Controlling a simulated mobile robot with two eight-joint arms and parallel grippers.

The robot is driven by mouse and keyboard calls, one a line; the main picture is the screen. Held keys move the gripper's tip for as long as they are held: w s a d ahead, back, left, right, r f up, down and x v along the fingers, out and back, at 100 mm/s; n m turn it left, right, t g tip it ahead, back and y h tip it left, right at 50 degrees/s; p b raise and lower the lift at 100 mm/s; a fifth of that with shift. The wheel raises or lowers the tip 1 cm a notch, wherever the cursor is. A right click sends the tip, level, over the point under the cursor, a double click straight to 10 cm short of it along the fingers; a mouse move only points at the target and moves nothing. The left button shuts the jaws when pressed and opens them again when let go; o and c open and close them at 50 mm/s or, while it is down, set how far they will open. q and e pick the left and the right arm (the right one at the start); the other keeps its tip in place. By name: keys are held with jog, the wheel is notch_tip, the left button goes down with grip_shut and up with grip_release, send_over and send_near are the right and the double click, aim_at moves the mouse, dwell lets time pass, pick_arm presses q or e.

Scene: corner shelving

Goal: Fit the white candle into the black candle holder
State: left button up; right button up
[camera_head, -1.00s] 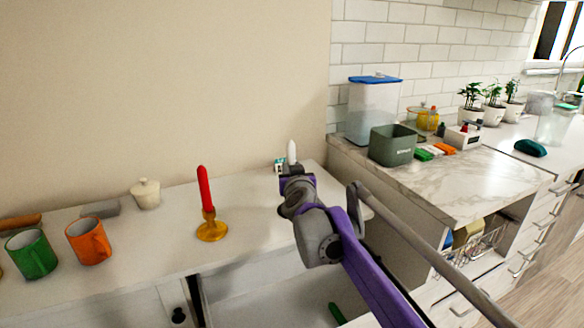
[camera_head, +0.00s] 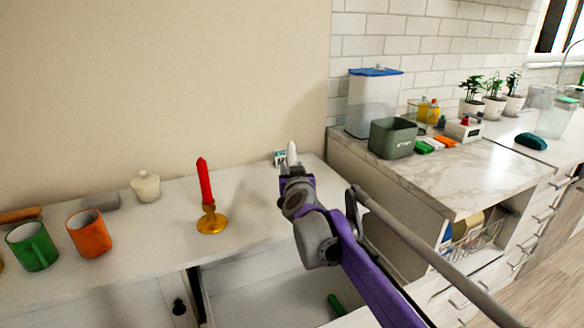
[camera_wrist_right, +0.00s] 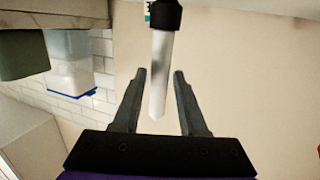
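The white candle (camera_head: 291,152) shows in the head view as a pale tip above my right gripper (camera_head: 293,170). In the right wrist view, which is upside down, the candle (camera_wrist_right: 160,78) stands with its base end in the black candle holder (camera_wrist_right: 165,15). Only part of the holder shows at the top edge there, and the arm hides it in the head view. My right gripper (camera_wrist_right: 160,73) is open, with one finger on each side of the candle and a visible gap to both. My left gripper is in neither view.
A red candle (camera_head: 204,182) stands in a gold holder (camera_head: 212,224) left of my right arm. Orange (camera_head: 88,238) and green (camera_head: 35,249) mugs and a lidded pot (camera_head: 146,188) are farther left. A small box (camera_head: 279,158) sits beside the candle. A marble counter (camera_head: 470,175) is at right.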

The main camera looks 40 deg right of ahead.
jog(key=shift+o, duration=1.2)
jog(key=shift+s, duration=0.1)
jog(key=p+v, duration=0.2)
jog(key=v, duration=0.8)
jog(key=shift+s+a, duration=0.2)
jog(key=shift+s, duration=0.05)
jog(key=shift+r, duration=0.1)
